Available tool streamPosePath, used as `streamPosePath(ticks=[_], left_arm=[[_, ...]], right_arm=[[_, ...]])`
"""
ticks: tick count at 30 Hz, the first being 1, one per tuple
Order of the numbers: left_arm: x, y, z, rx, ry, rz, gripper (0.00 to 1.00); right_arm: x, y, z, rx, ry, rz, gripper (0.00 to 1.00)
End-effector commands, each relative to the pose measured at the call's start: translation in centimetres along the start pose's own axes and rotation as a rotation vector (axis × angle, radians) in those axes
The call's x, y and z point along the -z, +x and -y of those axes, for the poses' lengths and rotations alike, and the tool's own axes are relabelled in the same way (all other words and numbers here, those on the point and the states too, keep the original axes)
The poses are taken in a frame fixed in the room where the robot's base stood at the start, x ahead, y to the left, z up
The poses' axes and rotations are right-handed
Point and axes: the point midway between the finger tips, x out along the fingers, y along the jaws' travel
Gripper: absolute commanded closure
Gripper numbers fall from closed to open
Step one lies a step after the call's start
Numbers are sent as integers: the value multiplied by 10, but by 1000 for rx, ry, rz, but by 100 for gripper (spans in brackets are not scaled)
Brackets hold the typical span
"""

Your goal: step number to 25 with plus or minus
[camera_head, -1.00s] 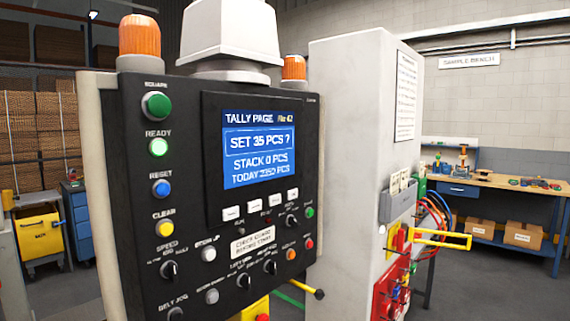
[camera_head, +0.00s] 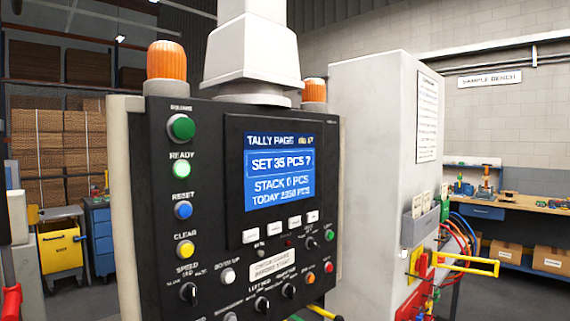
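A dark control panel (camera_head: 165,232) stands in the middle of the head view. Its blue screen (camera_head: 277,172) reads "TALLY PAGE", "SET 35 PCS ?", "STACK 0 PCS" and a "TODAY" count. Several white keys sit in a row under the screen, among them a left one (camera_head: 250,236) and a right one (camera_head: 312,217); their markings are too small to read, so I cannot tell which is plus or minus. Neither of my grippers is in view.
Green, lit green, blue and yellow buttons run down the panel's left side, with knobs below. Orange beacons (camera_head: 166,60) stand on top. A pale cabinet (camera_head: 372,150) is behind, with a yellow handle (camera_head: 468,264) jutting right. A sample bench (camera_head: 510,200) stands far right.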

Motion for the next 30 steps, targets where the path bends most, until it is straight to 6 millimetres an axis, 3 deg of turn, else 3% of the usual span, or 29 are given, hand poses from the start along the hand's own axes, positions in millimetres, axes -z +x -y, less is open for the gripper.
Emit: streamPosePath(ticks=[1,8,30], left_arm=[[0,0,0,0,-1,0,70],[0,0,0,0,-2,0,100],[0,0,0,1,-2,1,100]], right_arm=[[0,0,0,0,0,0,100],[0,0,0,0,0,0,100],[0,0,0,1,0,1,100]])
